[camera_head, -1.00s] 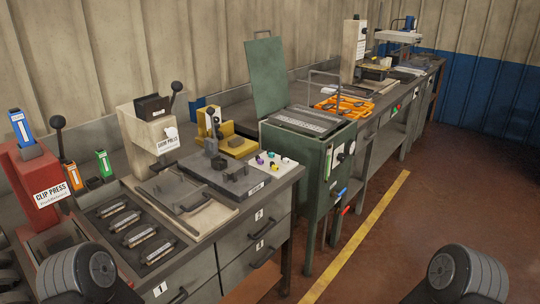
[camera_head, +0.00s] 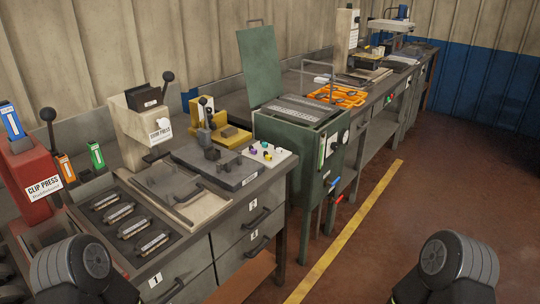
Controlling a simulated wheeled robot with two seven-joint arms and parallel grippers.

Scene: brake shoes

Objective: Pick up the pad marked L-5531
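Several pads with pale label strips lie in a row in a dark tray (camera_head: 86,203) on the bench at the left. I see a far pad (camera_head: 106,199), two middle pads (camera_head: 119,212) (camera_head: 136,225) and a near pad (camera_head: 153,243). Their markings are too small to read, so I cannot tell which is L-5531. Dark rounded parts of my two arms show at the bottom left and bottom right. I see no gripper fingers, and nothing touches the pads.
A red clip press (camera_head: 28,172) stands left of the tray, and a cream press (camera_head: 137,130) behind it. A green cabinet (camera_head: 300,140) with raised lid stands right. The floor (camera_head: 410,225) beyond the yellow line is clear.

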